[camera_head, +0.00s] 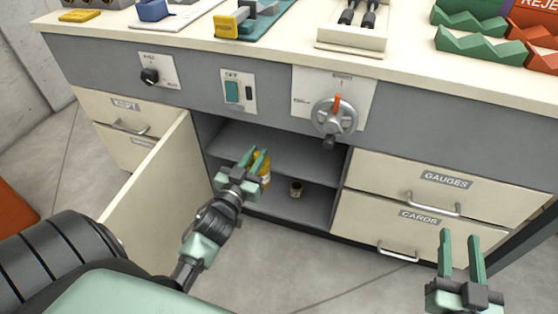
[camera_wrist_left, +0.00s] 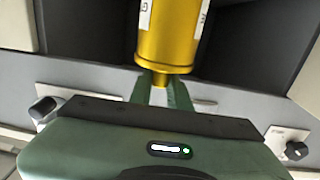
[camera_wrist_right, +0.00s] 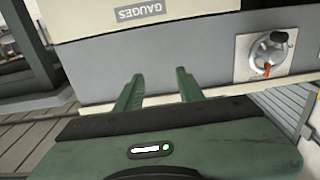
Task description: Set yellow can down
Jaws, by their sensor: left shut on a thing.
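The yellow can (camera_head: 264,167), with a white label, is at the mouth of the open cupboard, partly hidden behind my left gripper (camera_head: 256,157). In the left wrist view the can (camera_wrist_left: 168,45) is large, and my left gripper's fingers (camera_wrist_left: 160,88) are shut on its narrow end. I cannot tell whether the can touches a shelf. My right gripper (camera_head: 461,240) is open and empty in front of the drawers at the right; its fingers also stand apart in the right wrist view (camera_wrist_right: 158,76).
The cupboard has a middle shelf (camera_head: 318,150) and a bottom with a small brown jar (camera_head: 296,188) right of the can. Its open door (camera_head: 150,205) stands to the left of my left arm. Drawers (camera_head: 440,185) flank it at right. A handwheel (camera_head: 334,117) projects above.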

